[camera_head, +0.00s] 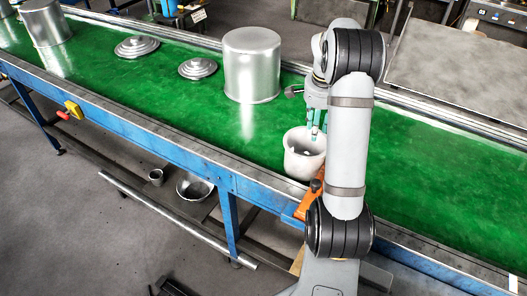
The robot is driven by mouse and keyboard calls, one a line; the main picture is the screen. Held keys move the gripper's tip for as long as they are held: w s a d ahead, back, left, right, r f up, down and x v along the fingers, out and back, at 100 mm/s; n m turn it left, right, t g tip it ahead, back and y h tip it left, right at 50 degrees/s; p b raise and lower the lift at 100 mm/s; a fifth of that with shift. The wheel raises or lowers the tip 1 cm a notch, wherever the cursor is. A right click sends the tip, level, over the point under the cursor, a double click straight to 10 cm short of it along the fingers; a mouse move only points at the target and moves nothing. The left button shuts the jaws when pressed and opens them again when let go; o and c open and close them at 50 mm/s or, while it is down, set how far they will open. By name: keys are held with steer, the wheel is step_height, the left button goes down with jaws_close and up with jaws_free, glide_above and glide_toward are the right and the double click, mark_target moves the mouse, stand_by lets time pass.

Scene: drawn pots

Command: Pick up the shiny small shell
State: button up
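A large shiny silver shell (251,68) stands upside down on the green belt near the middle. Another shiny shell (46,24) stands at the far left. A smaller, pale, open-topped pot (301,163) is at the belt's near edge beside my arm.
Two round metal lids (136,47) (198,68) lie on the green belt (440,190). A blue-framed edge (170,150) runs along its near side. A bowl (195,188) and a small cup (156,177) are below. The belt at right is clear.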

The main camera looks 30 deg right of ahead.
steer(key=s+m, duration=0.2)
steer(key=s, duration=0.1)
steer(key=s+m+g+y, duration=0.1)
steer(key=s, duration=0.1)
steer(key=shift+a, duration=0.3)
glide_above(317, 160)
steer(key=shift+m, duration=0.3)
step_height(317, 160, down, 5)
steer(key=shift+a+r+p, duration=0.15)
steer(key=shift+p, duration=0.2)
step_height(317, 160, down, 5)
steer(key=shift+r+p, duration=0.15)
steer(key=shift+p, duration=0.35)
steer(key=shift+f, duration=0.5)
steer(key=shift+c, duration=0.4)
jaws_close()
